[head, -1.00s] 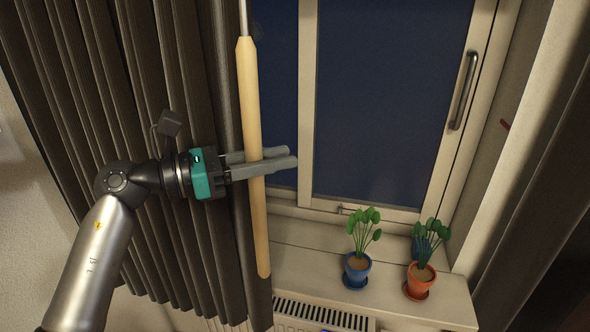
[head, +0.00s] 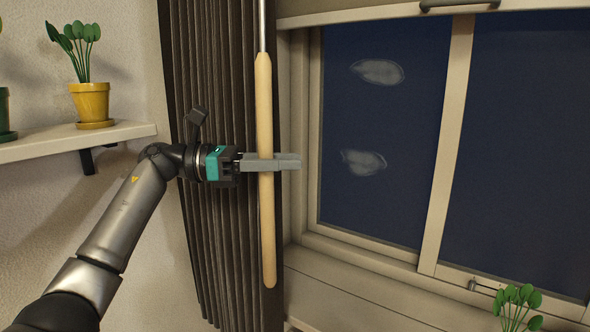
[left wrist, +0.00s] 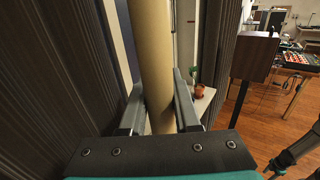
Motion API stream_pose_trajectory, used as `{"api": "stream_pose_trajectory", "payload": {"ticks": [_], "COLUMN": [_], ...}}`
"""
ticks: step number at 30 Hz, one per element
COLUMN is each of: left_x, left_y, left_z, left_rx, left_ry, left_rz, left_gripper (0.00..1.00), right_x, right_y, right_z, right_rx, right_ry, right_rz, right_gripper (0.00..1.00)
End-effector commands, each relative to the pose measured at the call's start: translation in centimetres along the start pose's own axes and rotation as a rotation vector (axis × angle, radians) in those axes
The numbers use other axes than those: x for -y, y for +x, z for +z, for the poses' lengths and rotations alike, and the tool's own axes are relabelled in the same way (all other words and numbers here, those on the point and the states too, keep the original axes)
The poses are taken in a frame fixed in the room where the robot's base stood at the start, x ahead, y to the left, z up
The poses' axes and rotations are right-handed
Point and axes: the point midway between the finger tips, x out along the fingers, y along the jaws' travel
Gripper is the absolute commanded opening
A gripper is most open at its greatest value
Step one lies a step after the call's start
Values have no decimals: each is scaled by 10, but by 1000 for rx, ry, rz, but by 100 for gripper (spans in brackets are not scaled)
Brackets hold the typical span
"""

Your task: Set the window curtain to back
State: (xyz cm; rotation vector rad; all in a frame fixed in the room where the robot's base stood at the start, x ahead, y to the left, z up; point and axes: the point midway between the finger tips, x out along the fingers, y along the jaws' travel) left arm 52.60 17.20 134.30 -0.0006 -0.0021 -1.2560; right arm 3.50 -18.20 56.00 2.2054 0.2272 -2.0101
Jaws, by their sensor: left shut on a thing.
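The dark pleated window curtain (head: 215,90) hangs in a narrow bunch at the left of the window (head: 390,110), its right edge beside the window frame, clear of the glass. It also shows in the left wrist view (left wrist: 55,70). A pale wooden wand (head: 267,225) hangs nearly upright on a thin metal rod along the curtain's right edge. My left gripper (head: 292,161) reaches in from the left, across the curtain, and is shut on the wand around its middle. The left wrist view shows the wand (left wrist: 150,50) between its fingers.
A wall shelf (head: 40,147) with a yellow plant pot (head: 90,103) stands out at the left, near my left arm. A plant (head: 518,305) shows at the lower right. In the left wrist view, an orange pot (left wrist: 199,91) stands on the sill.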

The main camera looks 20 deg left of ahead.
Motion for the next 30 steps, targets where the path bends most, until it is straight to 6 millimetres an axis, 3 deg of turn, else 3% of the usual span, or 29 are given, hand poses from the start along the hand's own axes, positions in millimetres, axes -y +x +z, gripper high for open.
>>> {"api": "stream_pose_trajectory", "payload": {"ticks": [13,14,17,30], "left_x": [-1,-1,-1,-1], "left_y": [-2,-2,-2,-2], "left_z": [-1,-1,-1,1], "left_rx": [-2,-2,-2,-1], "left_ry": [-2,-2,-2,-1], "left_rz": [-1,-1,-1,-1], "left_gripper": [0,33,44,44], "right_x": [-7,-7,-7,-8], "right_y": [1,1,1,1], "right_z": [2,2,2,2], "right_rx": [2,2,2,2], "right_ry": [-4,-4,-3,-3], "right_rz": [9,9,10,10], "right_gripper": [50,50,50,50]}}
